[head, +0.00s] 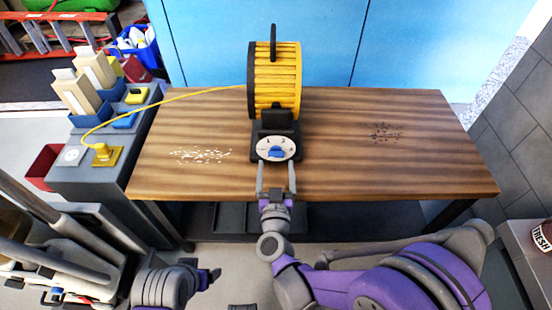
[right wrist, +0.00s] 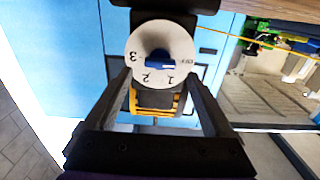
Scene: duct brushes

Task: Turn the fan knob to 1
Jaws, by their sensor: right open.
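The yellow and black drum fan (head: 275,80) stands upright on the wooden table. Its white round dial (head: 289,155) faces my right gripper (head: 276,168) and carries a blue knob (head: 276,153).
A yellow cable runs from the fan to a yellow plug (head: 105,155) on the grey side cabinet (head: 95,180). White bits (head: 200,155) and dark bits (head: 384,132) lie on the table (head: 420,175). Boxes (head: 92,70) stand on the cabinet.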

